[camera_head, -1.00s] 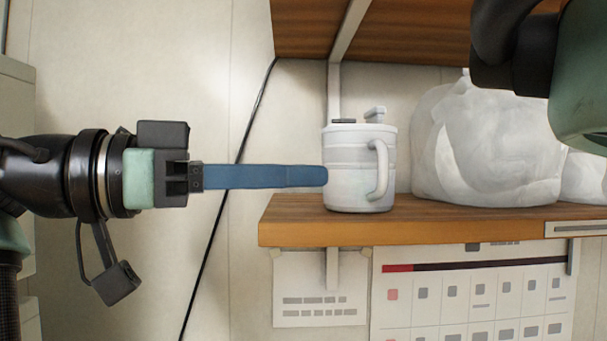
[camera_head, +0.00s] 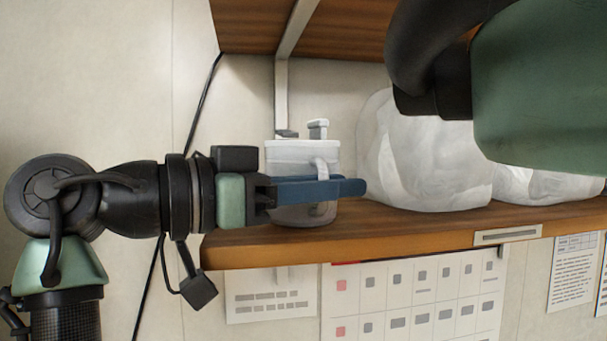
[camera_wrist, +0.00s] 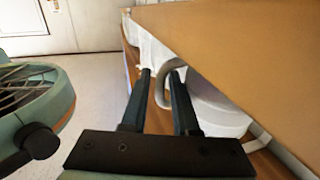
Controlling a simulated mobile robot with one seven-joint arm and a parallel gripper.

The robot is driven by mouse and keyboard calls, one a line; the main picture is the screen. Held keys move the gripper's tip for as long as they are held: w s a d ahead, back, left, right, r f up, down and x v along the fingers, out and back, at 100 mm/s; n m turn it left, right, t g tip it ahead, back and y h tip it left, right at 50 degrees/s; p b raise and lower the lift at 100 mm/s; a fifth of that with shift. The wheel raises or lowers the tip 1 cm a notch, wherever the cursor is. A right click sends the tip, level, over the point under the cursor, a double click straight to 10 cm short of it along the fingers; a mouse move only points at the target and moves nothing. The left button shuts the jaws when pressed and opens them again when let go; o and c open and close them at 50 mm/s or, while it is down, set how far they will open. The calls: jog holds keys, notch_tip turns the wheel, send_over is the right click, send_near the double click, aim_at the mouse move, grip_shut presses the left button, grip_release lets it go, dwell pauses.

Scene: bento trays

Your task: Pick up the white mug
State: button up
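The white mug (camera_head: 300,155) stands upright on the wooden shelf (camera_head: 380,232) in the head view, with its lid on top. My gripper (camera_head: 365,187) reaches across its front from the left. Its blue fingers hide the middle of the mug and handle, and the tips extend past the mug's right side. In the wrist view, the fingers of my gripper (camera_wrist: 161,72) are apart. The grey handle loop (camera_wrist: 163,84) shows between them, and the mug's body (camera_wrist: 212,98) lies behind and right of the right finger. I cannot tell whether either finger touches the handle.
A whitish bag (camera_head: 425,165) stands close to the right of the mug. An upper wooden board (camera_head: 345,30) and a metal post (camera_head: 281,95) are above and behind it. A calendar (camera_head: 410,300) hangs below the shelf. Open wall lies to the left.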

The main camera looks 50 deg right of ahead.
jog(key=x, duration=0.2)
jog(key=shift+s+d+p, duration=0.1)
jog(key=shift+d+p, duration=0.2)
jog(key=shift+a, duration=0.1)
grip_shut()
jog(key=shift+r, duration=0.1)
dwell(0.9)
